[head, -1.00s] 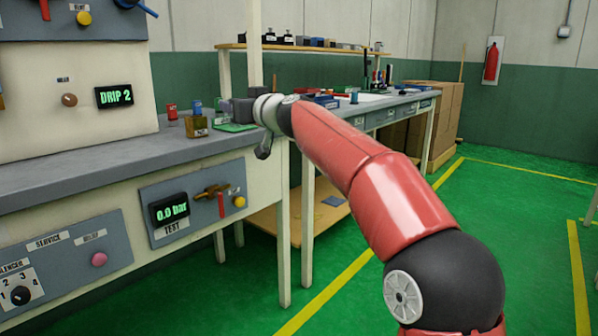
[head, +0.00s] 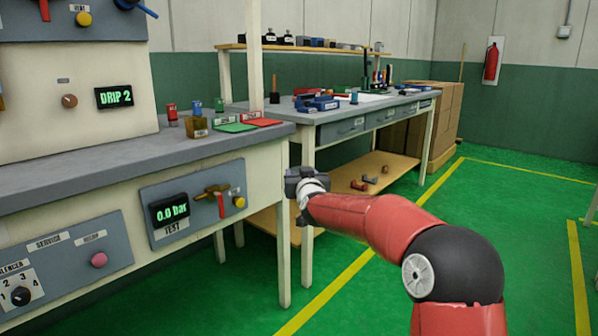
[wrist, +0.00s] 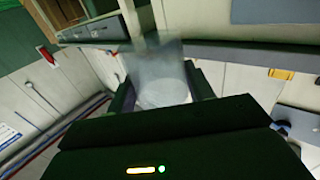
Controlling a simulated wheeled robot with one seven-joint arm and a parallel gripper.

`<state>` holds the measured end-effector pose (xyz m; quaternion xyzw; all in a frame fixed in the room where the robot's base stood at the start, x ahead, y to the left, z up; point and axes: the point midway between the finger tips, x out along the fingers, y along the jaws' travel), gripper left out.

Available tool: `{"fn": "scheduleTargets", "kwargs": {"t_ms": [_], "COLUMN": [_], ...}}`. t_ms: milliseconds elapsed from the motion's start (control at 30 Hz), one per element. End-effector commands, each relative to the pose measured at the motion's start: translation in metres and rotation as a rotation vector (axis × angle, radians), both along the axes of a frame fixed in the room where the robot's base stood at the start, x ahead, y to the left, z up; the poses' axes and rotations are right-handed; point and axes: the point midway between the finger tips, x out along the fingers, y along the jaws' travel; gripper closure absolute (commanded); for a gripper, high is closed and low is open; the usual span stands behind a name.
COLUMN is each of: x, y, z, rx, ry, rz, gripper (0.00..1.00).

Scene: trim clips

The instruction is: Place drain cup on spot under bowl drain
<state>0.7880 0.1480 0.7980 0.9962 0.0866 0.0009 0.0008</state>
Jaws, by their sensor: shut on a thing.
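My gripper (head: 294,182) is beside the right end of the near bench, lower than its top. In the wrist view, my gripper (wrist: 162,88) is shut on a pale, see-through cup (wrist: 158,68), which looks blurred. The cup's pale round end shows between the dark fingers. In the head view I cannot make out the cup at the gripper. No bowl drain and no marked spot under one can be made out. A panel display (head: 115,96) on the left reads "DRIP 2".
The near bench (head: 150,150) carries small red, blue and green cans, a brown block (head: 196,127), a green mat (head: 236,127) and a red mat (head: 263,122). A second bench (head: 330,117) stands behind. Green floor (head: 400,260) is open at right.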

Motion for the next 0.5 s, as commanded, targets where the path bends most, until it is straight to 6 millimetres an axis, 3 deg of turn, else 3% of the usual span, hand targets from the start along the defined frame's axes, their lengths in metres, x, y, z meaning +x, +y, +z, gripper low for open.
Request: {"fn": "scheduleTargets", "kwargs": {"t_ms": [67,267,400,500], "x": [0.0,-0.015,-0.048,-0.08], "y": [-0.013,-0.078,-0.118,-0.135], "z": [-0.024,-0.111,-0.169,-0.202], "rx": [-0.006,-0.005,-0.001,0.001], "ry": [0.004,0.011,0.014,0.012], "rz": [-0.039,-0.18,-0.229,-0.226], "gripper": [0.74,0.74,0.74,0.74]}}
